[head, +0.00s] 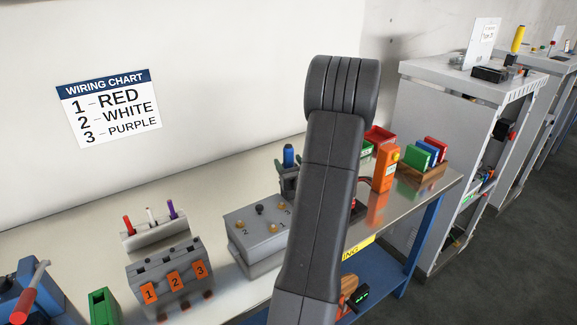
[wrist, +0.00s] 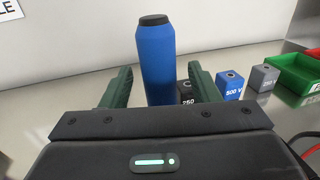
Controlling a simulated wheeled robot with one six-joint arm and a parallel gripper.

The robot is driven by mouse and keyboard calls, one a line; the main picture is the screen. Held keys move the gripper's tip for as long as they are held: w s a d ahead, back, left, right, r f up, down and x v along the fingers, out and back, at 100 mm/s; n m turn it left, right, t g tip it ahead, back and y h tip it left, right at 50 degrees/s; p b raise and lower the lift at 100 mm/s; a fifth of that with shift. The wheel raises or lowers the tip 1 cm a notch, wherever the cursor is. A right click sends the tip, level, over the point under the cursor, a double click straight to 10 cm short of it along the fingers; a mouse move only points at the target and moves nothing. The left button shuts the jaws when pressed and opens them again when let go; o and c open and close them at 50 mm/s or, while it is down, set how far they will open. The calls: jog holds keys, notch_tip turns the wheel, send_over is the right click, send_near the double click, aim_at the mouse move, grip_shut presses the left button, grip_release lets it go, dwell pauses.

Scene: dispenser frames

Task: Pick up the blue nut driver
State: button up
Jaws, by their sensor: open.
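The blue nut driver (wrist: 158,60) stands upright in the wrist view, a thick blue handle with a black cap. My gripper (wrist: 159,68) is open, with one green finger on each side of the handle and a visible gap on both sides. The handle's lower end is hidden behind the gripper body. In the head view the blue handle (head: 289,154) shows just left of my arm, above the dark gripper, which is partly hidden by the arm.
Blocks marked 250 (wrist: 187,92), 500 V (wrist: 231,86) and a grey one (wrist: 264,78) stand to the right, near a green bin (wrist: 297,73). A grey numbered box (head: 250,240) and a three-slot terminal block (head: 168,265) are on the bench.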

jog(key=shift+x, duration=1.4)
grip_shut()
